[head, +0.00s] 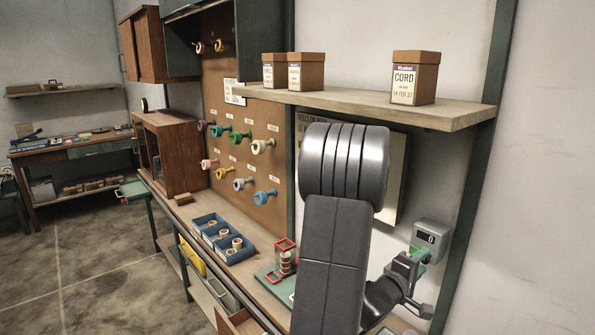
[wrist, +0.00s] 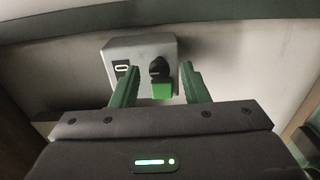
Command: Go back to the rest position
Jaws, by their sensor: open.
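My gripper (wrist: 158,85) is open in the wrist view, its two green fingers apart. Between and beyond the fingers is a grey wall box (wrist: 143,48) with a black knob (wrist: 159,68) and a green block (wrist: 162,90) below it. I cannot tell whether the fingers touch the knob or block. In the head view my gripper (head: 410,265) is at the lower right, just below the grey box (head: 431,238), whose small display reads 0. My large dark arm link hides the middle of the bench and part of the wall.
A wooden shelf (head: 440,115) with several brown boxes (head: 414,78) juts out above my arm. A pegboard (head: 240,150) holds several coloured tape rolls. The bench carries a blue tray (head: 240,255) of rolls and a red-and-green fixture (head: 284,262). Open floor (head: 100,280) lies at the left.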

